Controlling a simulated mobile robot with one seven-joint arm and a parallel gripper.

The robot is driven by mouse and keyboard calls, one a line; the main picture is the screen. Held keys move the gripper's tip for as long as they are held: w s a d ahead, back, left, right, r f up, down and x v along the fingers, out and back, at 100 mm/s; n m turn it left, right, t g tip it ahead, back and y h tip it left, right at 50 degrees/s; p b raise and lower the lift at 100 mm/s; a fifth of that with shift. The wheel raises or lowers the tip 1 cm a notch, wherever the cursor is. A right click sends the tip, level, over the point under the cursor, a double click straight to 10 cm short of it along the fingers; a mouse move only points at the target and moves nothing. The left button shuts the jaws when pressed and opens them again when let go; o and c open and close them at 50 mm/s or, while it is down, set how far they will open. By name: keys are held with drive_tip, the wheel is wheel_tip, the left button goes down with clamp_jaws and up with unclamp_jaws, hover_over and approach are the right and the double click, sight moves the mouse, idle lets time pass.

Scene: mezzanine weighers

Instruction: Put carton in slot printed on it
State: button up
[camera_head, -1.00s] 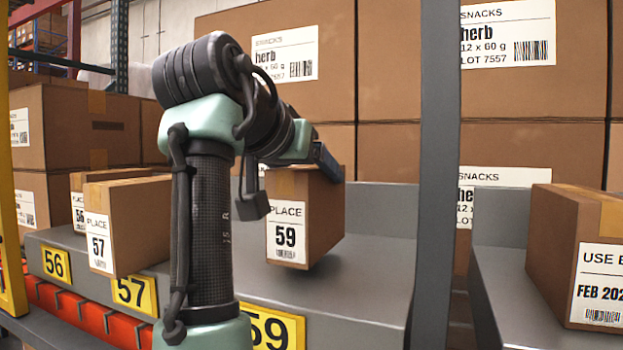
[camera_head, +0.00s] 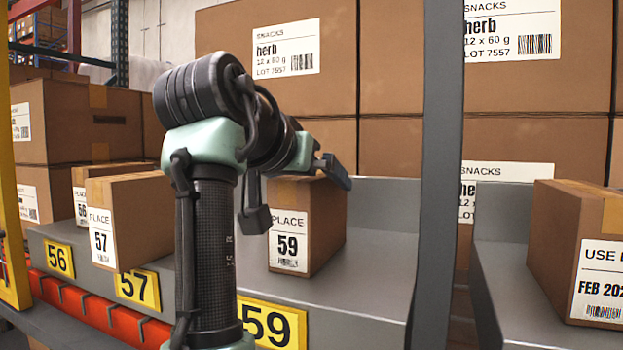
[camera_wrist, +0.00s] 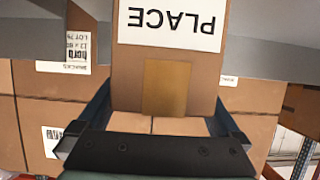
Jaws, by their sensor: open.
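The brown carton marked PLACE 59 (camera_head: 325,230) stands upright on the grey shelf, behind the yellow 59 plate (camera_head: 285,322). Its label faces front. My gripper (camera_head: 300,200) is open around the carton's upper part, with one finger on each side. In the wrist view my gripper (camera_wrist: 163,95) has its fingers spread beside the carton (camera_wrist: 125,75), whose PLACE label and tape strip show upside down. Whether either finger still touches it cannot be told. My arm hides part of the shelf left of the carton.
The carton marked 57 (camera_head: 140,220) stands left of my arm behind the 57 plate (camera_head: 138,288), with another carton (camera_head: 80,180) behind it. A grey upright (camera_head: 437,200) stands at right, with a USE BY carton (camera_head: 565,245) beyond. Large stacked boxes (camera_head: 400,90) fill the back.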

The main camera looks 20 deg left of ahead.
drive_tip(key=b+v, duration=0.5)
drive_tip(key=v, duration=0.7)
drive_tip(key=shift+r+b, duration=0.2)
drive_tip(key=shift+b, duration=0.15)
